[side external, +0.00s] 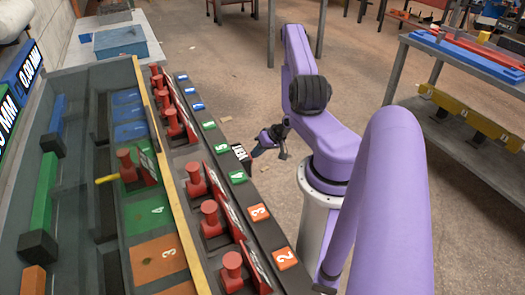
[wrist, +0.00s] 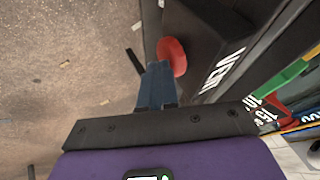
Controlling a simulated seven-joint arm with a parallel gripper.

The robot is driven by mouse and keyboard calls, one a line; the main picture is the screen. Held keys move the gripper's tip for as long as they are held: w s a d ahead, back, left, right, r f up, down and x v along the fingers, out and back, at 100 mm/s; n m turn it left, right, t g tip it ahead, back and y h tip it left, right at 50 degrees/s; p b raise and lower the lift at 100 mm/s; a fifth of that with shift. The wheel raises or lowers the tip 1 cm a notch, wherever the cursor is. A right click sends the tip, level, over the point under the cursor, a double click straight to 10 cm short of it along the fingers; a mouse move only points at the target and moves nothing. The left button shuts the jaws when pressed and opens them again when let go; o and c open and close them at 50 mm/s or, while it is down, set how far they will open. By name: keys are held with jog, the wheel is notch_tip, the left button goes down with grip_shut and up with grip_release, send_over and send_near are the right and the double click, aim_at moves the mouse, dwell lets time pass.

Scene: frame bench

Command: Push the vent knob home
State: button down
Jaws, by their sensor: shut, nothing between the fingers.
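The vent knob (wrist: 176,55) is a round red knob on the side of a black block lettered VENT (wrist: 208,40) in the wrist view. In the side view I see the VENT label (side external: 239,153) on the bench's right edge, but cannot make out the knob there. My gripper (wrist: 160,66) has blue fingers, shut with nothing between them. Their tips are at the knob's lower left edge in the wrist view; I cannot tell if they touch it. In the side view my gripper (side external: 262,141) is just right of the VENT label.
The bench holds a row of red knobs (side external: 209,212) and numbered coloured tiles (side external: 258,212). A yellow rail (side external: 160,165) runs along it. A shelf rack (side external: 455,135) stands at the right. The floor (side external: 235,70) beyond the bench is open.

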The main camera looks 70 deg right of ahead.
jog(key=shift+w+a, duration=0.2)
jog(key=s+d+r, duration=0.3)
jog(key=s+r, duration=0.5)
jog(key=s, duration=0.1)
jog(key=shift+d+r, duration=0.15)
jog(key=shift+d, duration=0.2)
jog(key=shift+w, duration=0.1)
dwell(0.4)
